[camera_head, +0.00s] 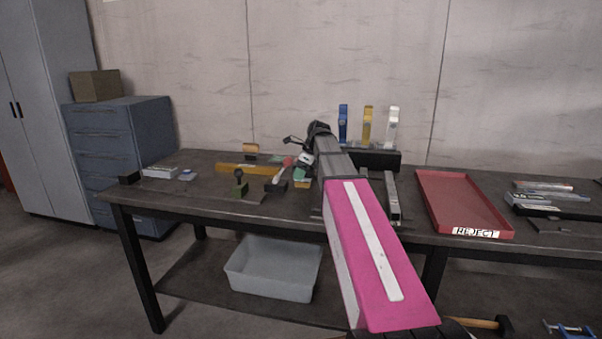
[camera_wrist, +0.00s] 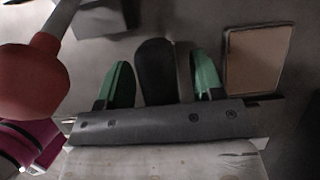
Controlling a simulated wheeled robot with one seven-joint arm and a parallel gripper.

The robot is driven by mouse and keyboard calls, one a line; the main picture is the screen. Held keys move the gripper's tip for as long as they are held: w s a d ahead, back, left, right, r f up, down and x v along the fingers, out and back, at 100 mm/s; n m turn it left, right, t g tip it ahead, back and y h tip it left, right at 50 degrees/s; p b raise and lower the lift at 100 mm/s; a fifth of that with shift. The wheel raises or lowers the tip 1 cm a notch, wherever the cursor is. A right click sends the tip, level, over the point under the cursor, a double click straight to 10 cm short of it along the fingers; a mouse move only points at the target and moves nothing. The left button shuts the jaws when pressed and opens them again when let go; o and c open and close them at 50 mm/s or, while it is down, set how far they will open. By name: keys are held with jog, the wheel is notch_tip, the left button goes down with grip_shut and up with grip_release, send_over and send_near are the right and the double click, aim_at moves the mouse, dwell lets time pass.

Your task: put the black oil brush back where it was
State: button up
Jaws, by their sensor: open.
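My gripper (camera_head: 302,164) is over the workbench, left of the bench's middle, among small items. In the wrist view its two green fingertips are apart (camera_wrist: 160,76). A dark rounded piece (camera_wrist: 155,62) shows between them with a gap on each side; it looks like the black oil brush's handle, but I cannot be sure. I cannot tell its height against the fingers. In the head view my arm and gripper hide that spot, and I cannot pick out the brush there. A red rounded end on a grey stem (camera_wrist: 32,82) is close on the left of the wrist view.
A tan square piece (camera_wrist: 258,60) lies right of the fingers. An olive block (camera_head: 240,188) and a long yellow piece (camera_head: 238,168) lie left of my gripper. Blue (camera_head: 343,124), yellow (camera_head: 367,125) and white (camera_head: 392,126) uprights stand behind. The red reject tray (camera_head: 433,192) is at right.

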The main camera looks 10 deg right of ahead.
jog(key=v, duration=1.2)
jog(key=shift+r, duration=0.1)
